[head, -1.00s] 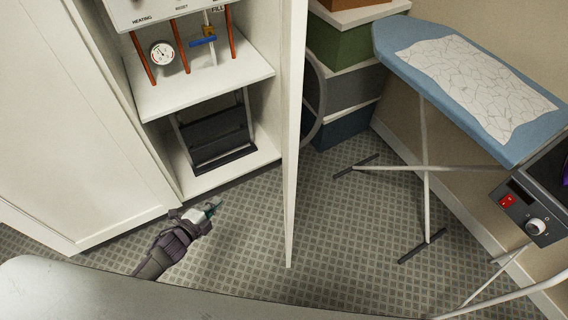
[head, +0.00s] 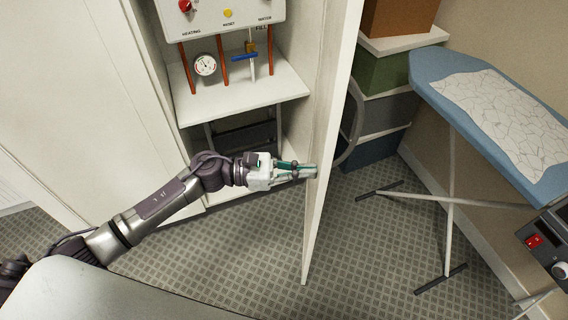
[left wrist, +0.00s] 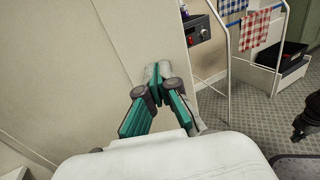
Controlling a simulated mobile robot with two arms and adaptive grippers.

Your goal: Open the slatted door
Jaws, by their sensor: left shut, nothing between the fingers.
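The slatted door (head: 328,170) stands swung out from the white cupboard, seen nearly edge-on in the head view. Its slats do not show from here. My left gripper (head: 310,171) is shut and empty, with its fingertips at the inner face of the door, around mid-height. Whether they touch it is hard to tell. In the left wrist view the closed fingertips (left wrist: 157,72) are in front of a pale panel (left wrist: 100,50), near its right edge.
The open cupboard holds a shelf (head: 240,95) with pipes and a gauge (head: 205,65). Stacked boxes (head: 385,105) and an ironing board (head: 480,115) stand right of the door. The patterned floor (head: 365,265) in front is clear.

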